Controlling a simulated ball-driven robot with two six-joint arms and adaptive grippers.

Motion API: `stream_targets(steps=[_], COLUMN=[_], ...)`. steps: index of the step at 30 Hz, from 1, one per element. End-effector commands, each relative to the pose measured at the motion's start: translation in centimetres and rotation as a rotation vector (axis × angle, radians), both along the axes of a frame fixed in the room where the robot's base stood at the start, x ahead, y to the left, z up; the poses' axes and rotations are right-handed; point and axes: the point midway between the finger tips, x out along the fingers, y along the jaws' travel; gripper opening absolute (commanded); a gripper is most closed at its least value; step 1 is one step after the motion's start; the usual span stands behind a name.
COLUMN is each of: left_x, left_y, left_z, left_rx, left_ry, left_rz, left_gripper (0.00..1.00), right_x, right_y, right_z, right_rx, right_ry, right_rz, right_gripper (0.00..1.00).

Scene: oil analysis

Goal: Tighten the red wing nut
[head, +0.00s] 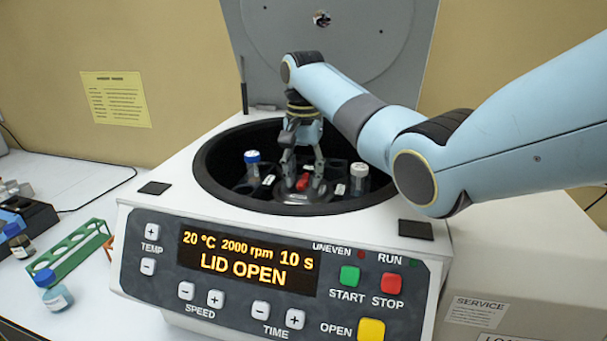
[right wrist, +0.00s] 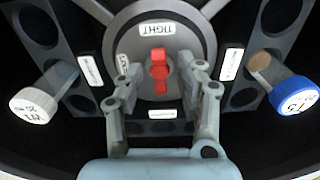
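The red wing nut (head: 303,182) sits at the hub of the rotor inside the open centrifuge (head: 215,195). In the right wrist view the wing nut (right wrist: 159,70) is upright in the picture, on a grey disc. A label reading TIGHT (right wrist: 154,29) lies beyond it, upside down; another label (right wrist: 123,63) is partly hidden by a finger. My right gripper (head: 304,179) points down into the bowl. In the right wrist view its fingers (right wrist: 161,78) are open, one on each side of the wing nut, with gaps visible. My left gripper is not in view.
A white-capped tube (right wrist: 36,105) and a blue-capped tube (right wrist: 293,96) sit in opposite rotor buckets. The raised lid (head: 390,60) stands behind the bowl. A green rack (head: 72,250) and a blue-capped bottle (head: 54,293) are on the bench at left.

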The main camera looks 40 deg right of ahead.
Motion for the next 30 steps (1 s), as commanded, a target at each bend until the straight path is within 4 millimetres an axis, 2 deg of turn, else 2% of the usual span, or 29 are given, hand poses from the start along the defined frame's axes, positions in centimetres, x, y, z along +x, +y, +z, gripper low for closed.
stream_targets(steps=[5, 12, 16, 30], left_x=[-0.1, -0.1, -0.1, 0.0], left_y=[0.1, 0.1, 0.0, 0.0], left_z=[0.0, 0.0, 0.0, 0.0], left_rx=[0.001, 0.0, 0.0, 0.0], left_ry=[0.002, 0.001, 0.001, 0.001], left_rz=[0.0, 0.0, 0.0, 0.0], left_gripper=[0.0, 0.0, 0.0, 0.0], right_x=[0.1, 0.1, 0.1, 0.0], right_y=[0.0, 0.0, 0.0, 0.0], right_z=[1.3, 5.4, 6.9, 7.5], right_rx=[0.0, 0.0, -0.001, 0.0], right_ry=[-0.004, -0.003, -0.002, 0.0], right_rz=[0.001, 0.001, 0.0, 0.0], right_gripper=[0.38, 0.38, 0.38, 0.38])
